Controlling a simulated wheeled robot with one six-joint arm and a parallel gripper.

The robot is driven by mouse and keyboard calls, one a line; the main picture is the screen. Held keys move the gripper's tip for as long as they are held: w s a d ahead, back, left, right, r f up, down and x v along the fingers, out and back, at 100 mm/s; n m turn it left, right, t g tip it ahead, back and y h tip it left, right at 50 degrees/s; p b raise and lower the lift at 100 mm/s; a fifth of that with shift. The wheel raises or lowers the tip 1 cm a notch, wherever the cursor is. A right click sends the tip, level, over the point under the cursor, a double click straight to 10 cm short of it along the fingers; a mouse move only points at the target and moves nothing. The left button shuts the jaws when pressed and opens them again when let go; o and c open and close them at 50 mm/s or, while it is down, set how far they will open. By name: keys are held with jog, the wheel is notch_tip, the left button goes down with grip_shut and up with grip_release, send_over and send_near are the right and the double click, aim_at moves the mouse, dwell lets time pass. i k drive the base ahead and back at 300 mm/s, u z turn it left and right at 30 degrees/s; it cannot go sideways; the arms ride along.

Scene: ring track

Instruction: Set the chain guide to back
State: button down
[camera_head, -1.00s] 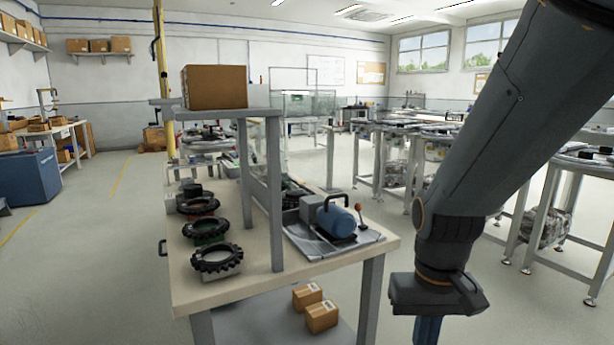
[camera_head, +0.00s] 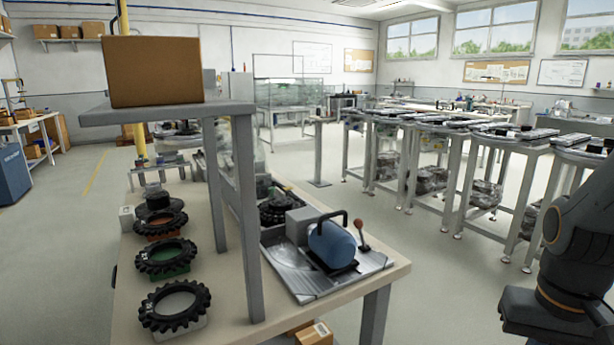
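No part in view is clearly marked as the chain guide. Whether the lever belongs to the chain guide, I cannot tell. The lower part of my arm shows at the bottom right, off the bench and apart from the lever. My gripper's fingers are below the frame.
Black toothed rings (camera_head: 174,304) line the bench's left side. A raised shelf (camera_head: 170,112) on grey posts carries a cardboard box (camera_head: 153,71) and partly hides the bench. Small cartons sit under the bench. Several tall tables (camera_head: 470,128) stand to the right, with open floor between.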

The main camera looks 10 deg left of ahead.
aim_at(278, 192)
jog(key=u, duration=0.3)
jog(key=i, duration=0.6)
jog(key=u, duration=0.65)
